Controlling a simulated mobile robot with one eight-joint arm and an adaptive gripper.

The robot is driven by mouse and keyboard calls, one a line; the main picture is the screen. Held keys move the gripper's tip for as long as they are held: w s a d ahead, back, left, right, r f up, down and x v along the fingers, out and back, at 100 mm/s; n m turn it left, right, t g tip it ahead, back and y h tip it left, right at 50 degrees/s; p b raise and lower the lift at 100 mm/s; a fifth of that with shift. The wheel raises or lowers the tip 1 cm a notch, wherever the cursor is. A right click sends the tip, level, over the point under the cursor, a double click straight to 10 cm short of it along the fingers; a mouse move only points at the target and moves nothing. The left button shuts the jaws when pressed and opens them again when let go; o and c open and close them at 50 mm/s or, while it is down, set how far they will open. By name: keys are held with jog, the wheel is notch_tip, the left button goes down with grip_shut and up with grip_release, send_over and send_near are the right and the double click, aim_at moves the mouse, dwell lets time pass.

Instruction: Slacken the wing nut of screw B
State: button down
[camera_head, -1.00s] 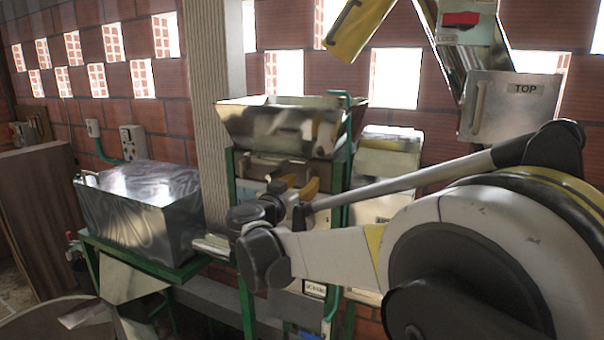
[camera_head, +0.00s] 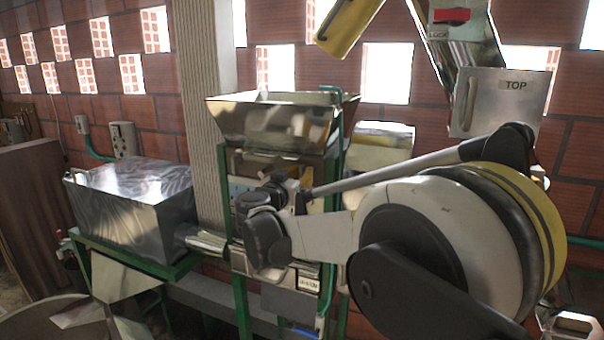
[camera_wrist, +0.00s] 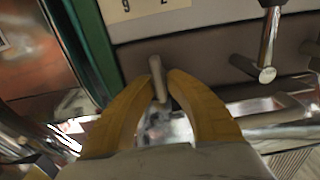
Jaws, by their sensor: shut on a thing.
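In the wrist view, the two yellow fingers of my gripper (camera_wrist: 160,85) are closed around a small grey upright wing (camera_wrist: 157,72), which looks like a wing nut. It stands in front of a brown-grey plate of the machine. I cannot read a letter that names this screw. A second metal screw with a crosspiece (camera_wrist: 266,72) is to the right, apart from my gripper. In the head view, my own wrist hides the fingers and the nut, in front of the machine below the metal hopper (camera_head: 265,122).
A green frame post (camera_wrist: 92,45) runs close to the left of my fingers. A pale label (camera_wrist: 140,8) is above. In the head view, a shiny metal box (camera_head: 130,200) stands to the left on a green frame. A chute panel marked TOP (camera_head: 500,100) hangs at the upper right.

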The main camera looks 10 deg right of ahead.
jog(key=shift+n, duration=0.4)
jog(key=n+b, duration=0.1)
jog(key=n, duration=0.2)
jog(key=shift+w+a+f+n+b, duration=0.1)
jog(key=shift+a+n+b, duration=0.05)
jog(key=shift+n+b, duration=0.2)
jog(key=n+b, duration=0.1)
jog(key=n, duration=0.3)
jog(key=shift+a+f+n, duration=0.1)
jog(key=shift+n, duration=0.15)
jog(key=n+b, duration=0.1)
jog(key=n, duration=0.3)
jog(key=shift+w+a+f, duration=0.1)
jog(key=shift+w, duration=0.05)
jog(key=shift+f+n+b, duration=0.15)
jog(key=shift+n+b, duration=0.45)
jog(key=shift+n, duration=1.8)
jog(key=c, duration=1.4)
grip_release()
jog(key=shift+o, duration=0.2)
